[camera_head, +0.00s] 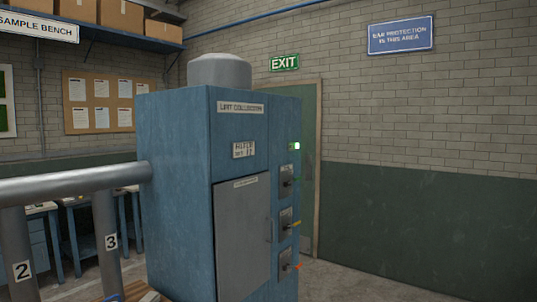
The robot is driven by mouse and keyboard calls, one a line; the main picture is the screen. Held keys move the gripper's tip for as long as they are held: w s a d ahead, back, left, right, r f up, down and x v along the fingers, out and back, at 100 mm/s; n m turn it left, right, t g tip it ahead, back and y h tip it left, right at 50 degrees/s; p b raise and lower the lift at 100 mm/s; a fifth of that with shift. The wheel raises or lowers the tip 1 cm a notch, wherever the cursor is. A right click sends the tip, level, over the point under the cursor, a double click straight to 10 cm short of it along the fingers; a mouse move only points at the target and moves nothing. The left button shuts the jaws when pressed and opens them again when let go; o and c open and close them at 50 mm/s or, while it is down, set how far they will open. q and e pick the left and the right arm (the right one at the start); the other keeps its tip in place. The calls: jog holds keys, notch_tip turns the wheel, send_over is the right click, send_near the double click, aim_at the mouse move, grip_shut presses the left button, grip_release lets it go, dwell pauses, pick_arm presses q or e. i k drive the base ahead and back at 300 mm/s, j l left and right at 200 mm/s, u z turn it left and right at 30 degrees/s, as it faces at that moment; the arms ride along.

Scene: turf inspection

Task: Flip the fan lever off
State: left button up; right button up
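A tall blue cabinet labelled "LINT COLLECTOR" (175,200) stands in the middle of the head view. Its narrow right-hand panel bears three grey switch boxes in a column. The top box (286,182) has a dark lever, the middle box has a yellow-tipped lever (296,224), and the bottom box has an orange-red-tipped lever (299,266). The labels by the levers are too small to read, so I cannot tell which is the fan lever. A lit green lamp (295,146) sits above the boxes. Neither gripper is in view.
A grey pipe (75,184) runs into the cabinet's left side, with upright pipes marked 2 (22,270) and 3 (111,242) below it. A green door (309,170) stands behind the cabinet. Bare floor (350,285) lies to its right. Blue benches (75,235) stand behind at left.

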aim_at(299, 178)
jog(key=u, duration=1.1)
jog(key=z, duration=1.45)
jog(key=i+l, duration=0.1)
jog(key=i, duration=0.45)
jog(key=i+l+u, duration=0.1)
jog(key=i, duration=0.45)
jog(key=i+l, duration=0.15)
jog(key=i, duration=0.35)
jog(key=i+l+u, duration=0.1)
jog(key=i, duration=0.45)
